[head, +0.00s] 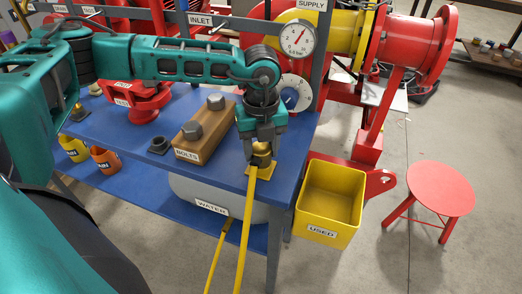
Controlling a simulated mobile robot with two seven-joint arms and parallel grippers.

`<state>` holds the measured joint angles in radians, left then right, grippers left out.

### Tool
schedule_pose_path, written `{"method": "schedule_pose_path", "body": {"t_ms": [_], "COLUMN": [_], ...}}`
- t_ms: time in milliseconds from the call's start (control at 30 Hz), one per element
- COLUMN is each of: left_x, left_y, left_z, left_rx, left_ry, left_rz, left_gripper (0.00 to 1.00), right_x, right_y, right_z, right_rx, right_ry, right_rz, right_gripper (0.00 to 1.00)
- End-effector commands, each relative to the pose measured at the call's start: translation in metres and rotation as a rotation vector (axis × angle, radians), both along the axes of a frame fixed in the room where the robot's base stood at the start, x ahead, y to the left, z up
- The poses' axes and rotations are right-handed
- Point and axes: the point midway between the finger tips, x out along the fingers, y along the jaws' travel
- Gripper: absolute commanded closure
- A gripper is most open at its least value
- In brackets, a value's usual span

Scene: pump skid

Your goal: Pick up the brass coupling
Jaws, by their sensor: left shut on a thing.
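The brass coupling (261,161) is at the right end of the blue bench (228,182), above a small yellow-brown square plate (262,171). My left gripper (262,152) points down over it and is shut on it. The fingers hide part of the coupling, and I cannot tell whether it touches the plate. My right gripper does not show.
A wooden block labelled BOLTS (203,137) stands left of the gripper. A yellow bin labelled USED (329,205) and a red stool (440,189) stand on the floor to the right. A gauge (297,39) is behind my arm. A yellow strip (245,225) runs down in front.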

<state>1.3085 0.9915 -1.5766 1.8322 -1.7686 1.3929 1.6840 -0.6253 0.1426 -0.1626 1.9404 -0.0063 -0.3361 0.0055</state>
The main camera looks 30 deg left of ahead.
Motion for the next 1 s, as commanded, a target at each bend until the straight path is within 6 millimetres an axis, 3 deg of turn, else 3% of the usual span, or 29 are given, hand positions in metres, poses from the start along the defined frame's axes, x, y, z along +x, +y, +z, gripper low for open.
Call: {"method": "schedule_pose_path", "body": {"t_ms": [267, 500, 700, 1000], "left_x": [0.002, 0.002, 0.001, 0.001], "left_y": [0.0, 0.0, -0.001, 0.0], "left_z": [0.044, 0.115, 0.163, 0.195], "left_rx": [-0.001, -0.001, -0.001, 0.0], "left_ry": [-0.009, -0.01, -0.007, -0.003], "left_rz": [0.001, -0.001, -0.001, 0.0], "left_gripper": [0.87, 0.87, 0.87, 0.87], "right_x": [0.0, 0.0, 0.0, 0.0], "right_y": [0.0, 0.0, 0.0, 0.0], "right_z": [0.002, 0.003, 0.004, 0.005], "right_rx": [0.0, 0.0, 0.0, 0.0], "right_ry": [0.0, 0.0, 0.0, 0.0], "right_rz": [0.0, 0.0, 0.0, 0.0], "right_gripper": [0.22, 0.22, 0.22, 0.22]}}
